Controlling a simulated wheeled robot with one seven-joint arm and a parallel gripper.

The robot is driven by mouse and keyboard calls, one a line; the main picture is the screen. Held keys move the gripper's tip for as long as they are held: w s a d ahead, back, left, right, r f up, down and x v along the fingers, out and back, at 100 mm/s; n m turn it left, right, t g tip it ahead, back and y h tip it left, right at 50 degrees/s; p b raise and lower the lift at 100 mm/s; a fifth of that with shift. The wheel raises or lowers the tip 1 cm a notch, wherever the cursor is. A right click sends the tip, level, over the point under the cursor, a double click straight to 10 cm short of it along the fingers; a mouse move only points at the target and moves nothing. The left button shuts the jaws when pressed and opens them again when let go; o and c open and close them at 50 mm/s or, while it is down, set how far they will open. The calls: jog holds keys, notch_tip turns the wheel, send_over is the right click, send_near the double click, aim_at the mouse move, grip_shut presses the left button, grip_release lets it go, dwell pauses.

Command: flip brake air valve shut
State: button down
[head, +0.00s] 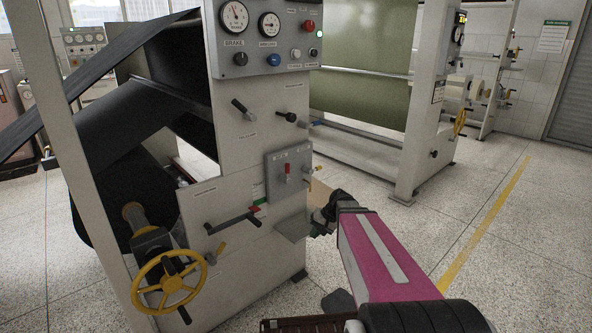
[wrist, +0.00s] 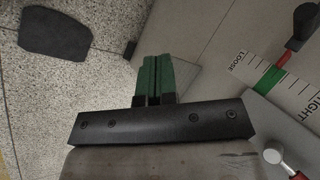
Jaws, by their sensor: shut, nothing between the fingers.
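No readable label in view marks the brake air valve, so I cannot tell which handle it is. Black-handled levers (head: 243,108) sit higher on the panel. My gripper shows in the wrist view with its green fingertips (wrist: 155,77) together and empty, apart from any handle.
A LOOSE–TIGHT scale (wrist: 268,78), a black-tipped red lever (wrist: 303,25) and a silver-ended lever (wrist: 275,157) lie right of my fingers. A yellow handwheel (head: 169,284) stands out at lower left. Gauges (head: 234,17) are on top. Floor is open at right.

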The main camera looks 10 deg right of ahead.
jog(key=w+d+r+m+t+y, duration=0.1)
jog(key=w+d+r+y, duration=0.3)
jog(key=w+r, duration=0.5)
jog(key=w+d+r+m+t+y, duration=0.1)
jog(key=w+d+r+t+y, duration=0.3)
jog(key=w+r+y, duration=0.2)
jog(key=w+r, duration=0.2)
jog(key=w, duration=0.2)
jog(key=shift+r+y, duration=0.4)
jog(key=s+x, duration=0.2)
jog(key=x, duration=1.1)
jog(key=shift+a, duration=0.4)
jog(key=shift+s, duration=0.15)
